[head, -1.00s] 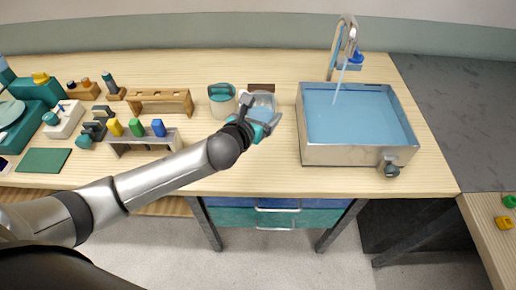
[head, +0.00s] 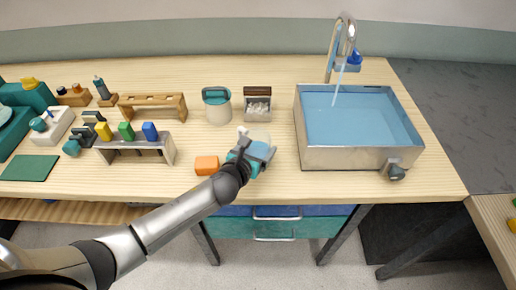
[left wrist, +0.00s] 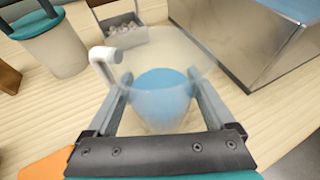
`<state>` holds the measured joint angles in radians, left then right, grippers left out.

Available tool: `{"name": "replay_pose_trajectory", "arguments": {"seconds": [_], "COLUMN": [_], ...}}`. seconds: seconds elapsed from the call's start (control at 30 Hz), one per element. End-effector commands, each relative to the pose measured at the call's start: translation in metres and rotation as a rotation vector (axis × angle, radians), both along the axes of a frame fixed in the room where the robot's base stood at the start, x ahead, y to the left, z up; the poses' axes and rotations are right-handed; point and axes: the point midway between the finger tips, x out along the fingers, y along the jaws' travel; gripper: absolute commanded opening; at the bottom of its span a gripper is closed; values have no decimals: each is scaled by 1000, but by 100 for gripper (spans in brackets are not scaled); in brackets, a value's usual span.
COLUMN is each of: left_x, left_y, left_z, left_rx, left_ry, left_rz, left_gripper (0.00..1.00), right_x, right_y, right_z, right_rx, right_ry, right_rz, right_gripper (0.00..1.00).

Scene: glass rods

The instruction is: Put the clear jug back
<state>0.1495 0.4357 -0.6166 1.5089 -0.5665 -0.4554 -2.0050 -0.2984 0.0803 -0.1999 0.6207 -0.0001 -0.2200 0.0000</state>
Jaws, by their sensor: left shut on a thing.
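The clear jug (left wrist: 190,78) is see-through, with a white handle and blue liquid inside. In the left wrist view it sits between the two fingers of my left gripper (left wrist: 158,105), which is shut on it. In the head view my left gripper (head: 252,152) and the jug (head: 262,137) are over the front middle of the bench, left of the sink. The gripper partly hides the jug there. I cannot tell whether its base touches the bench. My right gripper is not in view.
A metal sink (head: 345,157) with a running tap stands to the right. Behind the jug are a white canister with a teal lid (head: 217,110) and a small box of white pieces (head: 257,92). An orange block (head: 206,165) lies close left. Racks stand further left.

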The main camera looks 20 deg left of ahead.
Motion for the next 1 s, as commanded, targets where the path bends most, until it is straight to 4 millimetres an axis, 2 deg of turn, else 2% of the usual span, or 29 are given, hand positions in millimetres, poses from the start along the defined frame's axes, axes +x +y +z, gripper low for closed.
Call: {"name": "replay_pose_trajectory", "arguments": {"seconds": [0.17, 0.2, 0.27, 0.3, 0.63, 0.77, 1.0], "left_x": [1, 0, 0, 0, -1, -14, -53], "left_y": [0, 0, 0, 0, 0, 2, 6], "left_z": [-3, -3, -3, -2, 2, 6, 24], "left_rx": [0, 0, 0, 0, 1, 2, 2], "left_ry": [-2, 0, 0, 0, 0, 3, 2], "left_rz": [0, 0, 0, 1, 1, 1, -1], "left_gripper": [17, 91, 98, 100, 100, 100, 100], "right_x": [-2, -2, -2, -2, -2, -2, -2], "right_y": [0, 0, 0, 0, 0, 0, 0], "right_z": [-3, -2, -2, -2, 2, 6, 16], "right_rx": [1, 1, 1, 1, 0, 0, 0], "right_ry": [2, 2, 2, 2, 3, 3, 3], "right_rz": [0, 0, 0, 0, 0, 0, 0], "right_gripper": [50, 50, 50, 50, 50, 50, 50]}}
